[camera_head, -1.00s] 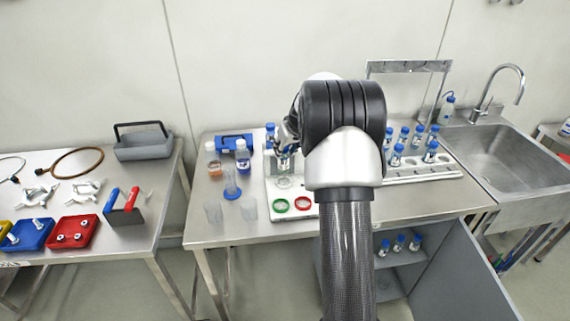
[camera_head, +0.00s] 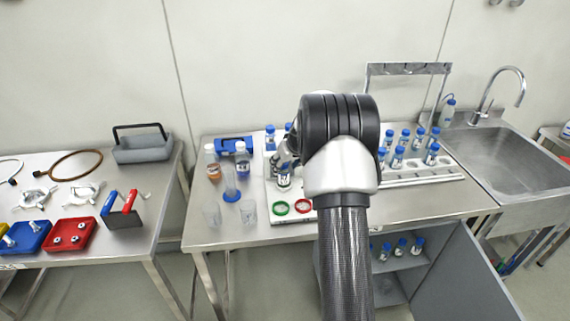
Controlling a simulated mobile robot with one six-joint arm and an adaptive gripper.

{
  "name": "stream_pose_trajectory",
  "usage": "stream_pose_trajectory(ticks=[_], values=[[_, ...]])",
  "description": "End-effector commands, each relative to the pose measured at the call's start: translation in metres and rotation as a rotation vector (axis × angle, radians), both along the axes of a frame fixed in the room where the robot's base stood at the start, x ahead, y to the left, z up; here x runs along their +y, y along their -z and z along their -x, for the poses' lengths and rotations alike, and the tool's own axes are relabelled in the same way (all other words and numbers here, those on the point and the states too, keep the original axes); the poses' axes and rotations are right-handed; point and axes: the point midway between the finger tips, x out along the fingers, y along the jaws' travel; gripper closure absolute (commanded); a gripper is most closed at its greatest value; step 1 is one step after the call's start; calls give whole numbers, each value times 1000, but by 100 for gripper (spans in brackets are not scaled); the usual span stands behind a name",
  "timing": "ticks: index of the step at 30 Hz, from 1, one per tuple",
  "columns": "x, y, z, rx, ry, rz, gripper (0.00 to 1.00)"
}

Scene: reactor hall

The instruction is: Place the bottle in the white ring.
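A small clear bottle (camera_head: 284,181) with a pale label stands at the white ring's spot on the white board (camera_head: 270,190), behind the green and red rings. The bottle now covers that spot, so the white ring is hidden. I cannot tell whether its base touches the board. My gripper (camera_head: 284,167) reaches down from behind my wrist, with its fingers around the bottle's upper part. It looks shut on the bottle, though the fingers are small and partly hidden by my arm.
A green ring (camera_head: 280,208) and a red ring (camera_head: 304,206) lie in front. Blue-capped bottles (camera_head: 270,136) stand behind. Clear beakers (camera_head: 249,212), a blue-based cylinder (camera_head: 231,190) and reagent bottles (camera_head: 242,158) stand left. A bottle rack (camera_head: 420,170) is right, beside the sink (camera_head: 510,155).

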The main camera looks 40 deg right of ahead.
Motion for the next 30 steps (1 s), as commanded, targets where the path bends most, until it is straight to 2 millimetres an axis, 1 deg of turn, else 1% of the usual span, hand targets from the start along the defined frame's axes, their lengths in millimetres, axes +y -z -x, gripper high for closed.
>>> stream_pose_trajectory(ticks=[9,13,16,24,27,30], values=[[0,0,0,0,0,0,48],[1,-8,4,-1,1,1,48],[2,-23,12,-2,1,1,48],[10,-72,43,-2,1,1,48],[12,-86,52,-2,1,1,48],[14,-96,58,-1,1,0,48]])
